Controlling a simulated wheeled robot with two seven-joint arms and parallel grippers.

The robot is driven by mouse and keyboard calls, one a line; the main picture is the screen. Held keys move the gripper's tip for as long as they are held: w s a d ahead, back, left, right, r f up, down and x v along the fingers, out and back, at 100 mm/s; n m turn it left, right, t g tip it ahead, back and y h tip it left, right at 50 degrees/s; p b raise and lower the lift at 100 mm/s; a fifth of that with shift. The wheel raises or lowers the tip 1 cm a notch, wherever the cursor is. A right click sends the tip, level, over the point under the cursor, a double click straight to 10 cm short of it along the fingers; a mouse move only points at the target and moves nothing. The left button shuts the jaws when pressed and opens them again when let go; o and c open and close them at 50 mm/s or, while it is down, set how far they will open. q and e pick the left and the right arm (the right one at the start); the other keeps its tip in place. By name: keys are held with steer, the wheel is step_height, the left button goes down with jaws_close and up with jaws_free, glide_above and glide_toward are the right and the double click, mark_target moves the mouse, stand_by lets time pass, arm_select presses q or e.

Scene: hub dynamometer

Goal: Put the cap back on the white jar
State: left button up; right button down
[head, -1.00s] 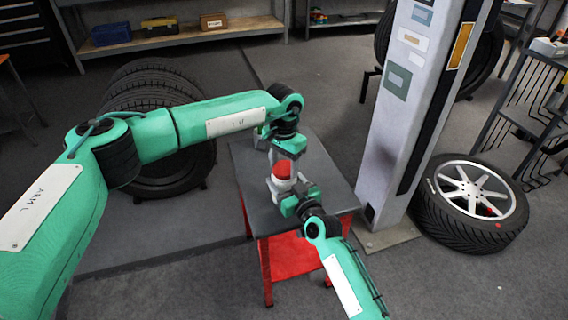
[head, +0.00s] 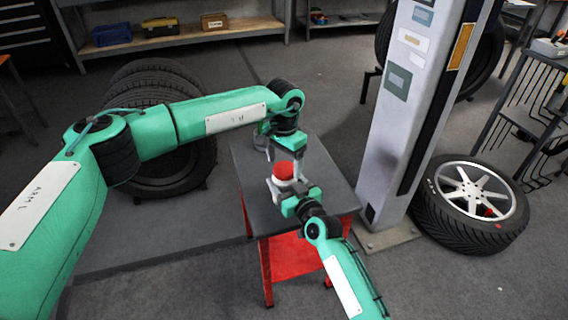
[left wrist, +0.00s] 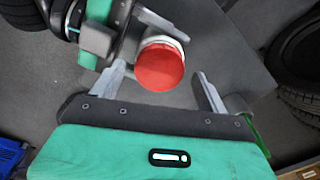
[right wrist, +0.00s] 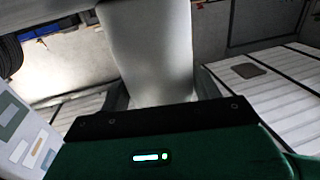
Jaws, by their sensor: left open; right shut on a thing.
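The white jar (head: 280,187) stands on the small grey-topped table with the red cap (head: 284,171) on its top. The left wrist view shows the cap (left wrist: 160,66) from above, with a white rim of the jar (left wrist: 163,40) behind it. I cannot tell how tightly the cap sits. My left gripper (head: 292,163) is open above the cap. Its fingers (left wrist: 161,72) are spread on either side, apart from the cap. My right gripper (head: 296,195) is shut on the jar's body from the near right. The jar (right wrist: 148,50) fills the middle of the right wrist view.
The table (head: 331,182) has free room right of the jar. A grey post (head: 400,120) rises close to the table's right side. Stacked tyres (head: 150,95) stand behind my left arm.

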arm_select(q)
step_height(320, 180, up, 4)
steer(key=shift+f, duration=0.25)
steer(key=shift+c, duration=0.4)
